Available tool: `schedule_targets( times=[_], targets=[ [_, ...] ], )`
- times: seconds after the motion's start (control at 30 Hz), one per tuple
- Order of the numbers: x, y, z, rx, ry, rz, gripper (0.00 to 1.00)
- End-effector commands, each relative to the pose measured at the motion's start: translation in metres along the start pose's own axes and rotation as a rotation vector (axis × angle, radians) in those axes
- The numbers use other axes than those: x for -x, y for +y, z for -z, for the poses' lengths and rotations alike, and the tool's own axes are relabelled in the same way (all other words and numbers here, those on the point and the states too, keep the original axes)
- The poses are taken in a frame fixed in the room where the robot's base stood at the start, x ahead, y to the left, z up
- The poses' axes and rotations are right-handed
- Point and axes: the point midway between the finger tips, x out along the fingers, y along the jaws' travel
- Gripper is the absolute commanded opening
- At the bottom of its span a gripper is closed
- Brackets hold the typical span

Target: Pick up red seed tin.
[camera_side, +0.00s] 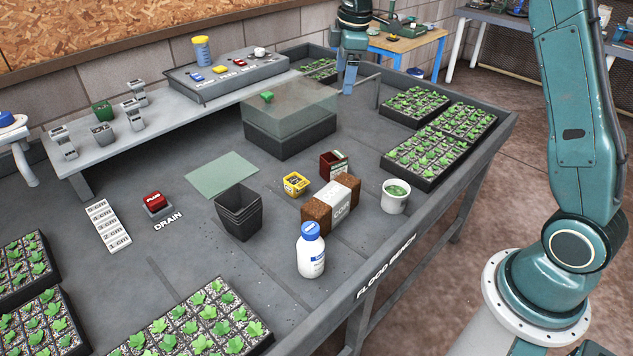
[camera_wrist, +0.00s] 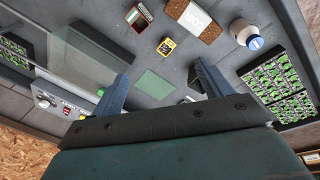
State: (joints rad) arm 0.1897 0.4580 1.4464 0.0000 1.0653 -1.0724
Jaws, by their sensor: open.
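The red seed tin (camera_side: 329,166) is a small dark red open-topped box with a pale label on its right side. It stands on the bench behind the coir brick and right of a yellow tin. In the wrist view the tin (camera_wrist: 136,16) is near the top edge, beyond my fingertips. My gripper (camera_side: 350,86) points down at the back of the bench, beyond the clear-lidded propagator and well away from the tin. In the wrist view its two blue fingers (camera_wrist: 160,74) are spread apart with nothing between them.
The yellow tin (camera_side: 295,184), coir brick (camera_side: 331,204), white cup (camera_side: 395,197) and blue-capped bottle (camera_side: 311,255) surround the red tin.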

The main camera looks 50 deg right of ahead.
Motion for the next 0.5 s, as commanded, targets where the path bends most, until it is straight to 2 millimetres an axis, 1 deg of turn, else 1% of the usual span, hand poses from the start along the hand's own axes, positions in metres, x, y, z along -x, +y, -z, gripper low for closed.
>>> schedule_targets(
  times=[0.03, 0.2, 0.37, 0.5],
  targets=[
    [-0.013, 0.009, 0.000, 0.023, -0.007, 0.012, 0.78],
    [-0.052, 0.035, 0.002, 0.119, -0.024, 0.042, 0.78],
    [-0.093, 0.056, -0.001, 0.207, -0.035, 0.073, 0.78],
    [-0.130, 0.071, -0.005, 0.285, -0.042, 0.101, 0.78]
  ],
)
